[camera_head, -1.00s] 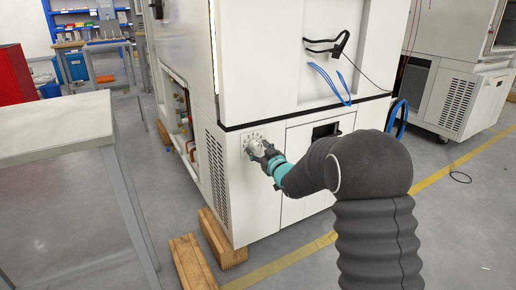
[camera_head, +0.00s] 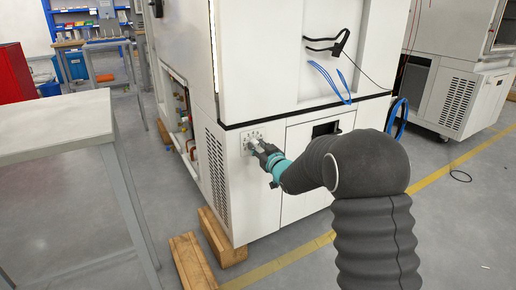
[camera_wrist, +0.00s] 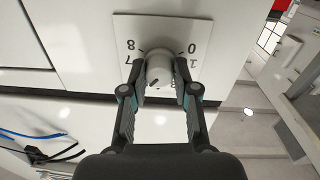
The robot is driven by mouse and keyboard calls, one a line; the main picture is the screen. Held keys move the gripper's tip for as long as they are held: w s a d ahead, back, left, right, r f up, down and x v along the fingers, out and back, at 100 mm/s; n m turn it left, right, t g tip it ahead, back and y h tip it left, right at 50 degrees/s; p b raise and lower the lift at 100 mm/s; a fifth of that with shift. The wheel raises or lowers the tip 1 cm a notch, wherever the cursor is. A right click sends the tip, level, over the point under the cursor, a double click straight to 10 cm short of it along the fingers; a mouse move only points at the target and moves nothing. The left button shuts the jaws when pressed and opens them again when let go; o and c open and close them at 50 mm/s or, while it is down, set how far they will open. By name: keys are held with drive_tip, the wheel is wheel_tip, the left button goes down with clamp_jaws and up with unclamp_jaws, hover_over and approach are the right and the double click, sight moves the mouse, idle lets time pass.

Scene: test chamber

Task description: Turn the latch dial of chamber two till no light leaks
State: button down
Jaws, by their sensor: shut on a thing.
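The latch dial (camera_wrist: 160,68) is a light grey round knob on a white numbered plate (camera_wrist: 205,32), low on the white chamber (camera_head: 262,200). The wrist view shows the plate upside down, with 8, 7, 0 and 1 legible and other marks partly hidden. A dark mark shows on the knob's face, toward the lower left. My gripper (camera_wrist: 160,80) is shut on the dial, one finger on each side. In the head view my gripper (camera_head: 257,147) covers most of the dial. A pale, bright vertical strip (camera_head: 217,75) shows along the chamber's edge above.
A grey-topped table (camera_head: 55,125) stands at the left. Wooden blocks (camera_head: 222,240) lie under and beside the chamber. Blue and black cables (camera_head: 330,80) hang on its front. Another white cabinet (camera_head: 460,95) stands at the right. Open floor lies between the cabinets.

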drive_tip(key=shift+m, duration=1.4)
drive_tip(key=c, duration=0.9)
unclamp_jaws()
drive_tip(key=v, duration=1.2)
drive_tip(key=shift+w+d, duration=0.1)
